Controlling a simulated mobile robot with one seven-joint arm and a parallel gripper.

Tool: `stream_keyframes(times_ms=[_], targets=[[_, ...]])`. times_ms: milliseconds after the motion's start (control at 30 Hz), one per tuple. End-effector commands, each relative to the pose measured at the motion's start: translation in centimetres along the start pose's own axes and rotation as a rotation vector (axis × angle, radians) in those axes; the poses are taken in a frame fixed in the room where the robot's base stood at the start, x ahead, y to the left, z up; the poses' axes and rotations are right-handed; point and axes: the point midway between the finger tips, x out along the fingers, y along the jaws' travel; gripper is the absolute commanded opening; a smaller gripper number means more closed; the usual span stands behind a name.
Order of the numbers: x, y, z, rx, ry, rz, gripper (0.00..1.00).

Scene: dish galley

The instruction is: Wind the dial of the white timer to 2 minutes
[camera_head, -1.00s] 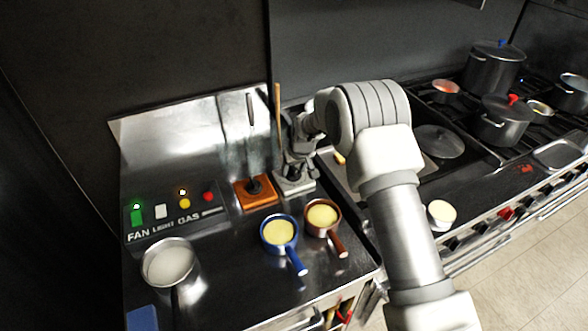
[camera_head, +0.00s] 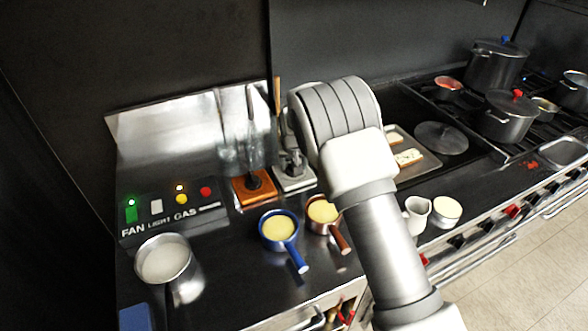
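The white timer (camera_head: 304,183) stands at the back of the dark counter, just right of an orange timer (camera_head: 242,197) with a dark dial. Its pale square base shows, while its dial is mostly covered. My gripper (camera_head: 293,163) points down over the white timer's dial, with only a small grey part of it showing. The rest is hidden behind my own wrist and forearm. I cannot tell whether the fingers touch or hold the dial, and the dial's setting cannot be read.
A blue pan (camera_head: 264,233) and a brown pan (camera_head: 333,227) stand in front of the timers. A steel pot (camera_head: 193,271) is at front left, near the switch panel (camera_head: 150,233). A white jug (camera_head: 417,217) and a griddle tray (camera_head: 428,167) are right of my arm.

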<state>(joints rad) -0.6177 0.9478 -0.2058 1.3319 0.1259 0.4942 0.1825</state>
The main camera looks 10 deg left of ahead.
Motion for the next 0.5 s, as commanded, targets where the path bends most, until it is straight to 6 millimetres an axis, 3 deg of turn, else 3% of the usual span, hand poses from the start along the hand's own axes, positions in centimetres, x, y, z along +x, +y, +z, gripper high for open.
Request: stream_keyframes(times_ms=[500], targets=[[0.06, -0.12, -0.02, 0.203, 0.000, 0.084, 0.04]])
